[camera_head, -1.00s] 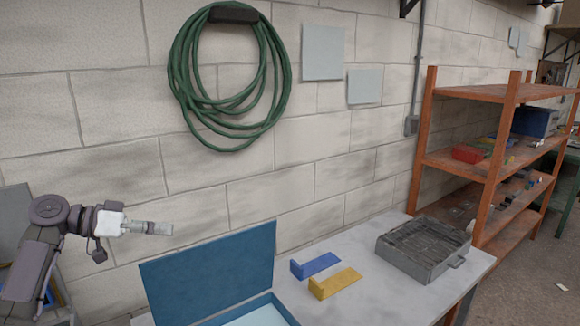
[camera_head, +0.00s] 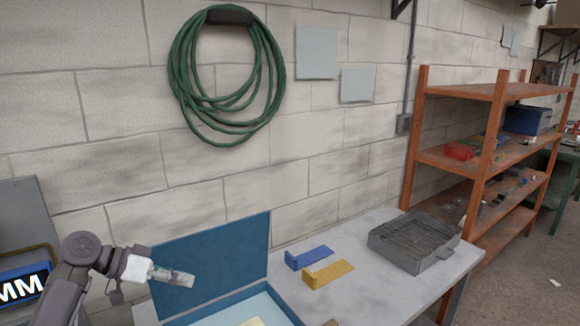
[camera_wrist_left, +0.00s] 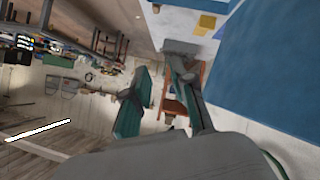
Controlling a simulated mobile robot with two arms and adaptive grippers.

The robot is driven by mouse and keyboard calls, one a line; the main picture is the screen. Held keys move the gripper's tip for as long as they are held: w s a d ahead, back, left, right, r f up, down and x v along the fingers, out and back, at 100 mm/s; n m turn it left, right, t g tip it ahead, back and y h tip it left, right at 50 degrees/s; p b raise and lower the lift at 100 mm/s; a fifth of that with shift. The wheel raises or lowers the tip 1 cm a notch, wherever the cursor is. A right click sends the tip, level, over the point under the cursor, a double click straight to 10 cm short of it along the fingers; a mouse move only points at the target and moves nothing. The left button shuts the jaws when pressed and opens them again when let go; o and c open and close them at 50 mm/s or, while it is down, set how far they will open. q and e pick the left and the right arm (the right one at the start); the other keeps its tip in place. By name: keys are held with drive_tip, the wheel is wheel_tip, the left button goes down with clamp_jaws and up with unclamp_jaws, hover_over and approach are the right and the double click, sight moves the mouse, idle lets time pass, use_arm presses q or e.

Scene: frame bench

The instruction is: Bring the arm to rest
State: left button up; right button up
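My left arm comes in at the lower left of the head view. Its gripper (camera_head: 186,278) points right, in front of the raised lid of a blue box (camera_head: 235,248). In the left wrist view the two fingers (camera_wrist_left: 160,72) stand apart with nothing between them, so the gripper is open and empty. The blue lid (camera_wrist_left: 278,65) fills the right of that view, beside the fingers. My right gripper is not in view.
On the bench (camera_head: 365,290) lie a blue bracket (camera_head: 308,258), a yellow bracket (camera_head: 327,275) and a grey metal tray (camera_head: 412,243). An orange shelf (camera_head: 465,160) stands at the right. A green hose (camera_head: 225,128) hangs on the wall.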

use_arm(q)
drive_tip(key=s+d+f+n+g+y, duration=0.1)
drive_tip(key=s+d+f+y, duration=0.15)
drive_tip(key=s+f, duration=0.65)
drive_tip(key=s+d+f+g+y, duration=0.15)
drive_tip(key=s+d+f, duration=0.35)
drive_tip(key=f, duration=0.6)
drive_tip(key=s+a+f+n+t+y, duration=0.1)
drive_tip(key=s+a+n+y, duration=0.15)
drive_tip(key=s, duration=0.85)
drive_tip(key=s+a+n+t+y, duration=0.15)
drive_tip(key=s+y, duration=0.25)
drive_tip(key=s, duration=0.7)
wheel_tip(320, 180, down, 31)
drive_tip(key=s+g+b, duration=0.2)
drive_tip(key=b, duration=0.4)
drive_tip(key=s+a+f+b, duration=0.1)
drive_tip(key=s+f+b, duration=0.1)
drive_tip(key=s+f, duration=0.6)
drive_tip(key=s+a+f+g+b, duration=0.1)
drive_tip(key=s+f+b, duration=0.1)
drive_tip(key=s+f, duration=0.6)
wheel_tip(320, 180, down, 5)
drive_tip(key=shift+s+a+f+g, duration=0.1)
drive_tip(key=shift+s+a+g, duration=0.1)
drive_tip(key=shift+a+g, duration=0.1)
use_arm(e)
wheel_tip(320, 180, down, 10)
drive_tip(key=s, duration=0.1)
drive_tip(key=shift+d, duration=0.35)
